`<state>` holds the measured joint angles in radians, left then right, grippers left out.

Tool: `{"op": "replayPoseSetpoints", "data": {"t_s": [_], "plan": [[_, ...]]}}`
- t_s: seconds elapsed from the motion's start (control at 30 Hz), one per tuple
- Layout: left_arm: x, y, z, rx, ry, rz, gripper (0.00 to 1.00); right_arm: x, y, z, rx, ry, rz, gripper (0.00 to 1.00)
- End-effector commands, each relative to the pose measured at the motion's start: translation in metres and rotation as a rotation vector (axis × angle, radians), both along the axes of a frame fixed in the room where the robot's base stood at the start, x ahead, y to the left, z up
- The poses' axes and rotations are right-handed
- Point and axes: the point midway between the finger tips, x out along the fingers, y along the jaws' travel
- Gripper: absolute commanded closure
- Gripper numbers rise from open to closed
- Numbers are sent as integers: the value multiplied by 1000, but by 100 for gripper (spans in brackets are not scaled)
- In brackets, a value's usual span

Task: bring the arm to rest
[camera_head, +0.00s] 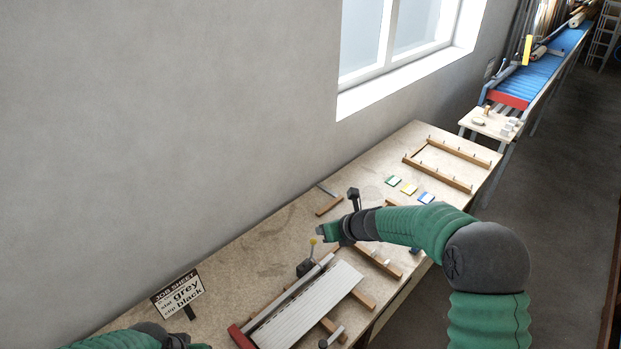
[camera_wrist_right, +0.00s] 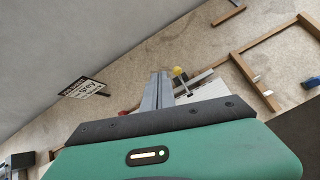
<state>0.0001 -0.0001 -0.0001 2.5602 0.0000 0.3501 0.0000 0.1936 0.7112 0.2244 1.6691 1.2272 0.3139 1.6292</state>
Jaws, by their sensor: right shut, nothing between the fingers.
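My right arm reaches in from the right in the head view. My right gripper (camera_head: 321,235) is over the bench, near a yellow knob (camera_head: 313,241) on a dark block (camera_head: 306,267). In the right wrist view its grey fingers (camera_wrist_right: 158,90) are shut together with nothing between them, and the yellow knob (camera_wrist_right: 178,72) shows just beyond them. My left arm shows at the lower left of the head view, with its gripper (camera_head: 198,346) cut by the bottom edge and its fingers hidden.
Pale slats (camera_head: 310,305) lie on the workbench (camera_head: 265,235) beside a red end piece (camera_head: 240,337). A job sheet sign (camera_head: 178,293) stands at left, reading grey and black. Wooden frames (camera_head: 440,180) and coloured cards (camera_head: 408,187) lie farther back. A wall with a window borders the bench.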

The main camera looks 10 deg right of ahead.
Motion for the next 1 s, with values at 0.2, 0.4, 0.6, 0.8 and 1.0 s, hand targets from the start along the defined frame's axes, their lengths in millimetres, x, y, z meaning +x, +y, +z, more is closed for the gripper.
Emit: {"op": "replayPoseSetpoints", "data": {"t_s": [0.2, 0.4, 0.6, 0.8, 1.0], "plan": [[0, 0, -52, 0, -1, 0, 64, -49, 0, -54, -302, -71, 341, 100], [0, 0, -155, 0, 1, 0, 64, -193, -33, -158, -995, -259, 1381, 100], [0, 0, -209, 0, 0, 0, 64, -299, -71, -219, -1299, -426, 2263, 100], [1, 0, -211, 0, -1, 0, 64, -324, -81, -224, -1331, -484, 2509, 100], [1, 0, -210, 0, -1, 0, 64, -323, -81, -223, -1331, -483, 2505, 100]]}}
